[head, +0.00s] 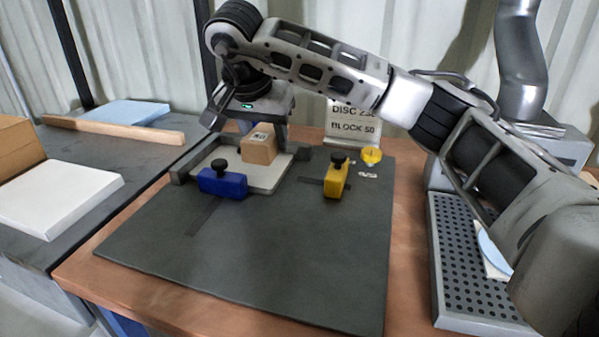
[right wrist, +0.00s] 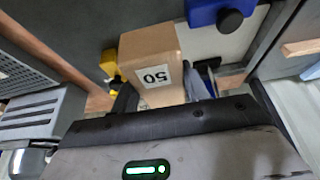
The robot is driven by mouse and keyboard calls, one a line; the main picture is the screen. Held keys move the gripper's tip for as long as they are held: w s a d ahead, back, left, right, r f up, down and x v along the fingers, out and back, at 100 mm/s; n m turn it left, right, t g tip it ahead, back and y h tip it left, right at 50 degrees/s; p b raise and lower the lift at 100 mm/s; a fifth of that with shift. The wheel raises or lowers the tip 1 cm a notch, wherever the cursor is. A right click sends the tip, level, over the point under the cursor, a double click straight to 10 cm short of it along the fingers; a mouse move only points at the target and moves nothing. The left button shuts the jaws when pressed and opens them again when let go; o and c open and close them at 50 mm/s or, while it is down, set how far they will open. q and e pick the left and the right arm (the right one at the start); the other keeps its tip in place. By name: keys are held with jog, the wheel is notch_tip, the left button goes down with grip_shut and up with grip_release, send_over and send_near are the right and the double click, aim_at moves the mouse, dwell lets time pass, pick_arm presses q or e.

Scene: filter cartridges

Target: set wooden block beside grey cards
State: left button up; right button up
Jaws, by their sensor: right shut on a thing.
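I cannot make out any grey cards for certain. My left gripper is not in view.
A blue clamp (head: 222,184) and a yellow clamp (head: 336,181), each with a black knob, stand near the plate. A sign (head: 354,122) stands behind. A perforated tray (head: 468,270) is at right. The front of the dark mat (head: 270,265) is clear.

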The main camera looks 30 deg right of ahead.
jog(key=d, duration=0.1)
jog(key=d+f, duration=0.1)
jog(key=d, duration=0.1)
jog(key=w+d+f, duration=0.1)
jog(key=shift+w+d, duration=0.1)
jog(key=shift+d, duration=0.2)
send_over(305, 176)
jog(key=s+a, duration=0.1)
jog(key=a, duration=0.1)
jog(key=f, duration=0.5)
jog(key=shift+d+f, duration=0.2)
jog(key=shift+f, duration=0.1)
jog(key=shift+d+f, duration=0.15)
jog(key=shift+f, duration=0.8)
jog(key=shift+d+f, duration=0.15)
jog(key=shift+f, duration=0.75)
jog(key=shift+f, duration=0.1)
jog(key=o, duration=0.7)
jog(key=shift+o, duration=0.2)
